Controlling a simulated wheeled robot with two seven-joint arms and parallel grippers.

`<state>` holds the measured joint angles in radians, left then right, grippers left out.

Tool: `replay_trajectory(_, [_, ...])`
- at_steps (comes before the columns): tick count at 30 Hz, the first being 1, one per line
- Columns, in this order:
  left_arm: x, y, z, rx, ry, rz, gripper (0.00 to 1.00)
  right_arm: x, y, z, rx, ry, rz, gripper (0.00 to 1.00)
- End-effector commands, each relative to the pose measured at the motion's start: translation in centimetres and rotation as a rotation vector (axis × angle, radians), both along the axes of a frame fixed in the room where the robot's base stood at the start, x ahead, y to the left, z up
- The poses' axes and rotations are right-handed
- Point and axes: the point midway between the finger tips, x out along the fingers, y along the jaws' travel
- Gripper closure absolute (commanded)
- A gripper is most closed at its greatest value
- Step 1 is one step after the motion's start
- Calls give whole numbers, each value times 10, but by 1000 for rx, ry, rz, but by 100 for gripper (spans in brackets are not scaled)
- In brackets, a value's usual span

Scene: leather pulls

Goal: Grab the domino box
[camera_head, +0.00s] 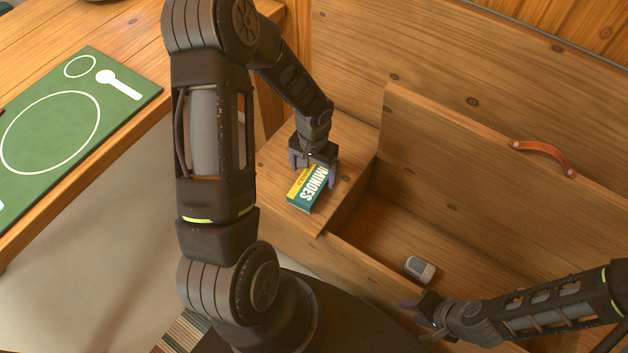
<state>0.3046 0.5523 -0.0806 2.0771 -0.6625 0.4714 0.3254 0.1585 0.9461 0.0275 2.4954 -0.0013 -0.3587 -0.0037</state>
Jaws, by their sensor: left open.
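The domino box (309,192) is a small teal and yellow box with white lettering. It lies on the wooden ledge (347,187) at the left end of an open bench compartment. My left gripper (313,168) is right over the far end of the box, pointing down, and is open. Its fingers hide part of that end; I cannot tell whether they touch the box. My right gripper (424,304) is low at the compartment's front edge, and its jaws are too dark and small to read.
The open compartment (385,222) holds a small grey and white object (420,269). Its raised lid (450,150) has a leather pull (543,157). A wooden table (130,40) with a green placemat (70,125) stands at the left. A striped rug (185,333) lies on the floor.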

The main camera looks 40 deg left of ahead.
Motion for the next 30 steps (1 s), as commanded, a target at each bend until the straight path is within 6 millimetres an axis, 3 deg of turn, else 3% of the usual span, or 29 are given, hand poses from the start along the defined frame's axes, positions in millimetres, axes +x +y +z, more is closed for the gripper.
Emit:
replay_trajectory(4, [0,-1,-25,-1,4,0,9,0,0,-5,0,0,0,64])
replay_trajectory(9, [1,-1,-41,0,1,1,9,0,0,-8,0,0,0,64])
replay_trajectory(27, [1,-1,-41,0,1,0,9,0,0,-7,0,0,0,64])
replay_trajectory(30, [1,-1,-41,0,1,0,16,0,0,-7,0,0,0,64])
